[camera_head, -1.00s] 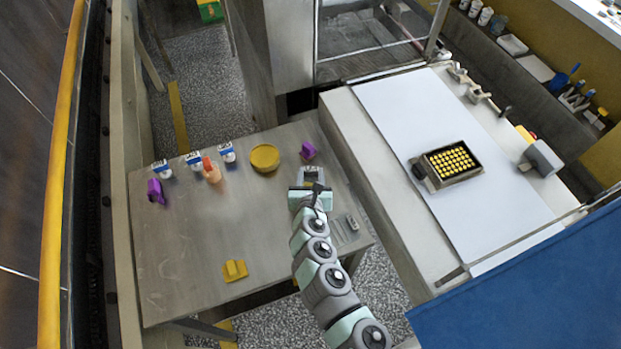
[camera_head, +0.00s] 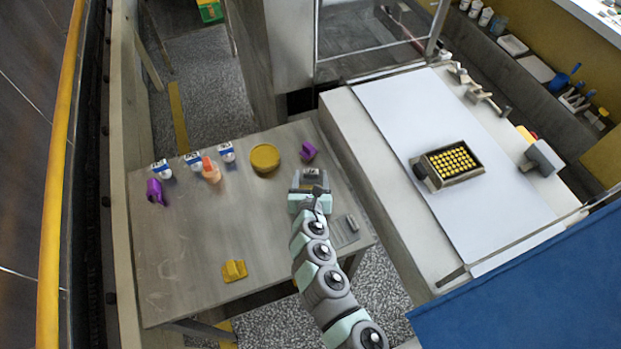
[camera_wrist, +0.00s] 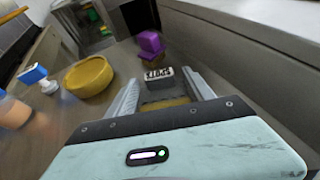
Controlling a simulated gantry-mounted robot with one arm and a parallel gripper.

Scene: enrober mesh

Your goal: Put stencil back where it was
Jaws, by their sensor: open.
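A pale grey block with dark lettering on its face (camera_wrist: 159,77), which looks like the stencil's labelled grip, stands on the steel table (camera_head: 190,260). In the wrist view it is between and just beyond the fingertips of my gripper (camera_wrist: 165,88). A yellowish strip (camera_wrist: 166,103) shows below it; I cannot tell whether it belongs to the stencil. My gripper (camera_head: 311,186) is open, low over the table's right part, with no clear contact on the block. In the head view my gripper partly hides the block (camera_head: 312,174). A grey flat piece (camera_head: 346,230) lies nearer the front.
A purple piece (camera_head: 308,151) stands behind the block, with a round yellow lid (camera_head: 265,158) left of it. Bottles (camera_head: 211,171), another purple piece (camera_head: 155,192) and a yellow piece (camera_head: 234,270) are farther left. The white belt (camera_head: 440,110) carries a tray of yellow pieces (camera_head: 427,176).

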